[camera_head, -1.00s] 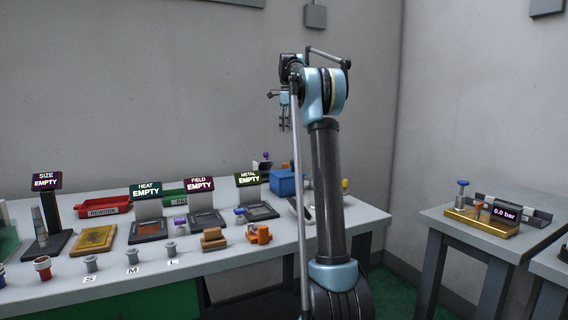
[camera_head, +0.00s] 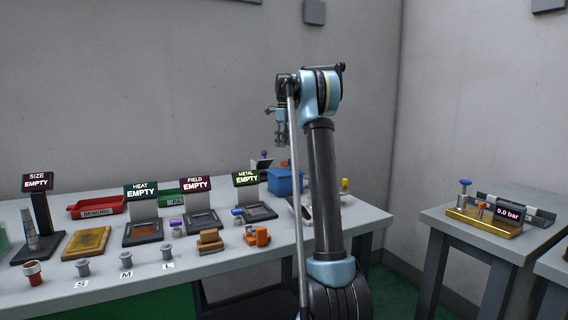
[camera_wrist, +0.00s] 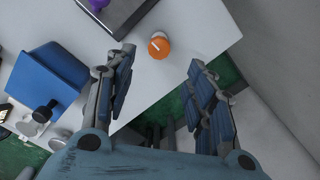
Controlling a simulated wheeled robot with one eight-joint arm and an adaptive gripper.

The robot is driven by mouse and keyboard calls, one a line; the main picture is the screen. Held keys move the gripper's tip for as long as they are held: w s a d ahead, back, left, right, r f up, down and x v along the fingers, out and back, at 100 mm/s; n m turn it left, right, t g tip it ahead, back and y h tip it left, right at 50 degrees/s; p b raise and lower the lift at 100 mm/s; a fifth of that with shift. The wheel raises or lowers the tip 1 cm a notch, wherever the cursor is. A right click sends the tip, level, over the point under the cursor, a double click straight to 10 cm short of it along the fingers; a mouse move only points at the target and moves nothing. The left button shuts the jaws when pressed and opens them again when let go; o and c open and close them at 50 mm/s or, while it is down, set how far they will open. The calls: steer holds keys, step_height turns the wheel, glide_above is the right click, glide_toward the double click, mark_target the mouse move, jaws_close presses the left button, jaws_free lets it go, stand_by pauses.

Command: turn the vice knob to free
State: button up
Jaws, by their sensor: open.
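No part is labelled as a vice, and I cannot tell for sure which knob is the vice's. An orange clamp-like block (camera_head: 257,236) sits at the front of the long bench. A round orange knob or cap (camera_wrist: 159,46) on a pale body stands on a light surface in the wrist view, between and beyond my fingers and touched by neither. My gripper (camera_head: 280,140) hangs in the air above the back of the bench. In the wrist view my gripper (camera_wrist: 161,68) is open and empty, its two fingers wide apart.
A blue bin (camera_head: 286,182) stands at the back of the bench, also at left in the wrist view (camera_wrist: 48,76). Display stations and a red tray (camera_head: 97,207) fill the bench. A gold fixture (camera_head: 484,226) reading 0.0 bar stands on the right table. A gap separates the tables.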

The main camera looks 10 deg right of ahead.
step_height(320, 180, down, 9)
steer(key=shift+f, duration=0.1)
stand_by(0.3)
steer(key=shift+c, duration=0.3)
steer(key=c, duration=1)
